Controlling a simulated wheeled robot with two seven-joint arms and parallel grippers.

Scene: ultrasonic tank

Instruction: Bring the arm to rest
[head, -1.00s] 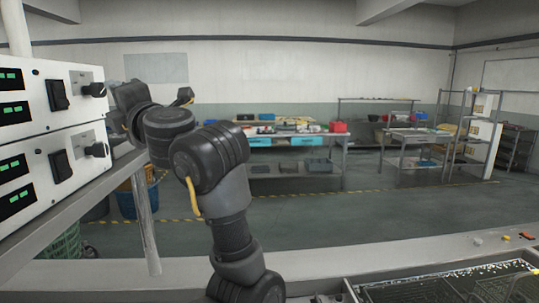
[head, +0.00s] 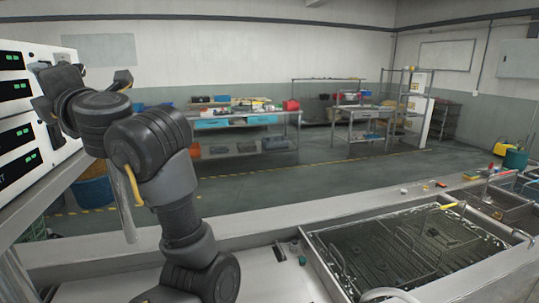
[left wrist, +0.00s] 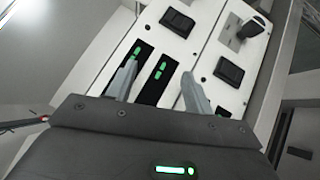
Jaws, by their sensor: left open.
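My left arm (head: 160,170) rises from the bottom of the head view and bends left to the control units. In the left wrist view my left gripper (left wrist: 159,68) is open, with its two grey fingers apart and nothing visible between them. The fingers point towards the white control panel (left wrist: 185,42), which has green displays, black rocker switches and a knob. Whether they touch the panel cannot be told. In the head view the fingertips are not clear. My right gripper is not in view.
White control units (head: 22,150) stand on a shelf at the left, close to my arm. At the lower right is a tank (head: 320,262) of dark liquid with a wire basket inside. Small coloured parts lie on the ledge behind it. A workbench (head: 240,130) stands far back.

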